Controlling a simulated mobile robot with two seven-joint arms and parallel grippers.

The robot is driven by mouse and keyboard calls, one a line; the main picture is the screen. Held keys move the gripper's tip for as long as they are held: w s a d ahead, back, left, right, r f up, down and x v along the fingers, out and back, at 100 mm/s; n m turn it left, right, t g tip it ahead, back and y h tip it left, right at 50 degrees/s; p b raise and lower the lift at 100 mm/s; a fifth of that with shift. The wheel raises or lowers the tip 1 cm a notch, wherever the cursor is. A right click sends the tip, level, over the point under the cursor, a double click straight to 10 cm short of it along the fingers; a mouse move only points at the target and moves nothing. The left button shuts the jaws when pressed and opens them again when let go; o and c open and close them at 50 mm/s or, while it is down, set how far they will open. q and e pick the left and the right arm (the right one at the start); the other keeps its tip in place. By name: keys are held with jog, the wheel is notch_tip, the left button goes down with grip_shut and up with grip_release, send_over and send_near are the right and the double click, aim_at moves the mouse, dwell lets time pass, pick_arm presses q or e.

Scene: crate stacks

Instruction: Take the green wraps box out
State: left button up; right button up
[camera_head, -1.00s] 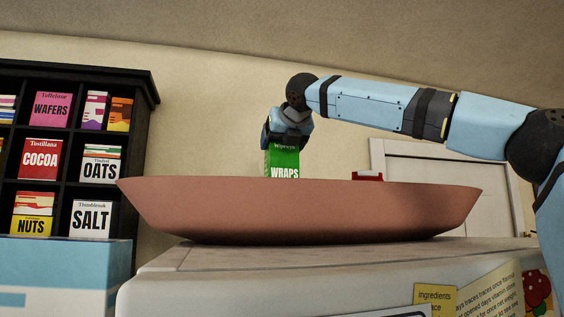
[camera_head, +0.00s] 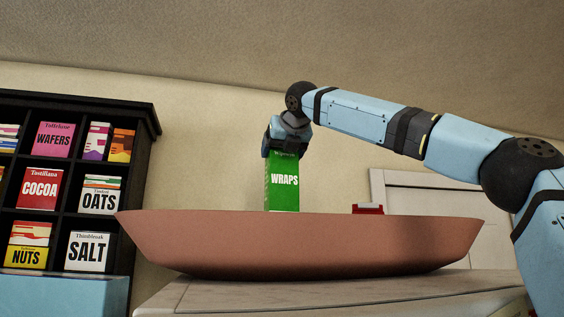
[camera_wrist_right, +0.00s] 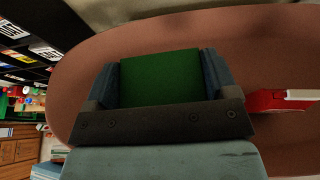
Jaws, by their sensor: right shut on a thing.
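The green wraps box (camera_head: 284,185) is upright, with its lower end at or behind the rim of a brownish-pink bowl (camera_head: 300,240). I cannot tell whether its bottom is clear of the bowl. My right gripper (camera_head: 286,150) is shut on the top of the box from above. In the right wrist view the green box top (camera_wrist_right: 161,78) sits between the two fingers of the gripper (camera_wrist_right: 160,82), over the bowl (camera_wrist_right: 85,75). My left gripper is not in view.
A red item (camera_head: 368,209) shows over the bowl's rim to the right; it is also in the right wrist view (camera_wrist_right: 278,101). The bowl stands on a pale surface (camera_head: 340,292). A dark shelf (camera_head: 140,150) with several boxes stands at the left.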

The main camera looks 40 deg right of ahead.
jog(key=shift+r, duration=0.9)
jog(key=shift+s+r, duration=0.25)
jog(key=shift+r, duration=0.1)
